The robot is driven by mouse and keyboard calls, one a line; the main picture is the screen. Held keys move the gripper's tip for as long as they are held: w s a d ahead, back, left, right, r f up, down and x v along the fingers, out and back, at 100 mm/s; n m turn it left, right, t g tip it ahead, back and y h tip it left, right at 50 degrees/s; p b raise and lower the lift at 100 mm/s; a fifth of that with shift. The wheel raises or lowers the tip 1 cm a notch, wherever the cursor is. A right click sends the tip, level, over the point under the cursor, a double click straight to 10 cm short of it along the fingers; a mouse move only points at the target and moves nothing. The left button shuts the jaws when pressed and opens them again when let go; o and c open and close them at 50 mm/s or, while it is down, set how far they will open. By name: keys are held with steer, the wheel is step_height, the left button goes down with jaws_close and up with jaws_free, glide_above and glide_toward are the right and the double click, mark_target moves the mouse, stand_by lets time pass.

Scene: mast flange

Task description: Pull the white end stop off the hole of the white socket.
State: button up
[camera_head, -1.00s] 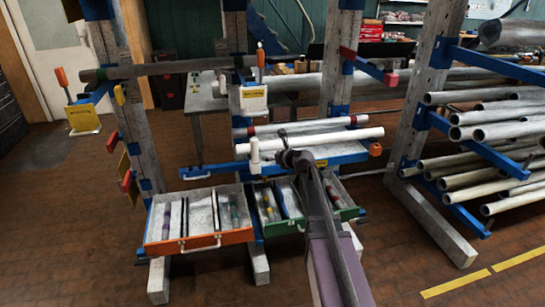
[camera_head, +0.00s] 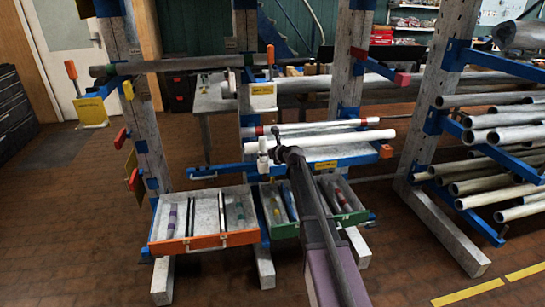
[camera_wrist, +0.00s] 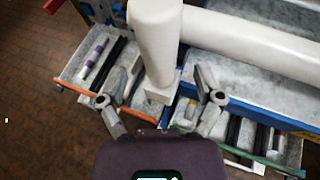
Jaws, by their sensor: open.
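The white end stop (camera_wrist: 155,45) is a thick white post with a rounded top, seen from above in the wrist view. It also shows in the head view (camera_head: 262,146), upright near the front end of a blue rack arm. At its foot is a white square block (camera_wrist: 160,93), apparently the white socket; the hole is hidden. My gripper (camera_wrist: 160,98) is open, its fingers on either side of the post's lower part and the block, with gaps on both sides. In the head view my gripper (camera_head: 281,152) is just right of the end stop.
A long white pipe (camera_wrist: 255,42) lies close to the right of the end stop. Below are open drawers, one with an orange front (camera_head: 203,243) and one with a green front (camera_head: 345,219).

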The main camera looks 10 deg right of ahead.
mark_target(265, 151)
steer(key=shift+b+x, duration=0.45)
steer(key=shift+x, duration=1.25)
jaws_close()
